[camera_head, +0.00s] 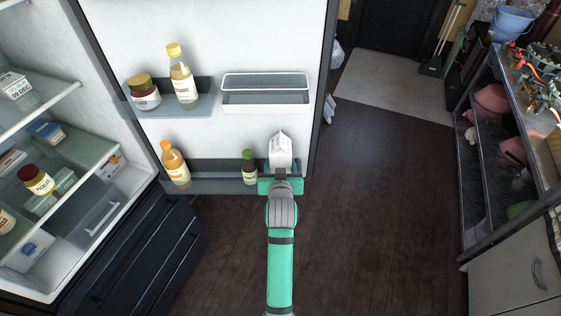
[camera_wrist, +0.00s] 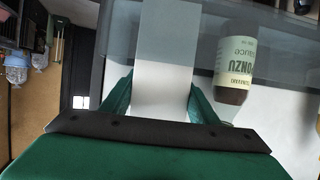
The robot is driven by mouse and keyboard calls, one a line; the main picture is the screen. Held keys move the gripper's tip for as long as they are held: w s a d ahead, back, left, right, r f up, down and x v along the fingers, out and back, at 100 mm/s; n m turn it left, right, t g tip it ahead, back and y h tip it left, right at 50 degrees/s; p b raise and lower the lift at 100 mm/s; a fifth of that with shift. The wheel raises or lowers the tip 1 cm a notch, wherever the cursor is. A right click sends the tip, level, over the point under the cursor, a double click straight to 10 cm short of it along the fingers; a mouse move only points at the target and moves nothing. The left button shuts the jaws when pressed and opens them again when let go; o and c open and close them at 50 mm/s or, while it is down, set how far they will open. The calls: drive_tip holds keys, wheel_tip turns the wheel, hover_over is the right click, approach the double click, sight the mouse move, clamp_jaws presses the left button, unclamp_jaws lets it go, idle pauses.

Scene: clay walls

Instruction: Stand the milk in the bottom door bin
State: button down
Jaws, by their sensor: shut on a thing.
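The milk, a white gable-topped carton (camera_head: 280,152), is upright at the right end of the bottom door bin (camera_head: 213,185). My gripper (camera_head: 281,178) is in front of that end, with its fingers shut on the carton. In the wrist view the carton's plain side (camera_wrist: 165,60) fills the space between my green fingers (camera_wrist: 162,100). The gripper hides the carton's lower part, so I cannot tell whether its base rests on the bin floor. A dark bottle with a green cap (camera_head: 249,168) stands just left of the carton; its ponzu label shows in the wrist view (camera_wrist: 234,55).
An orange-capped bottle (camera_head: 175,163) stands at the bin's left end, with a gap before the dark bottle. The upper door bin (camera_head: 200,105) holds a jar (camera_head: 143,92) and a yellow-capped bottle (camera_head: 182,76). A small empty rack (camera_head: 265,97) is above the carton. Floor right of the door is clear.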

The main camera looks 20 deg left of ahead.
idle(0.3)
drive_tip(key=c, duration=0.7)
unclamp_jaws()
drive_tip(key=shift+f, duration=0.1)
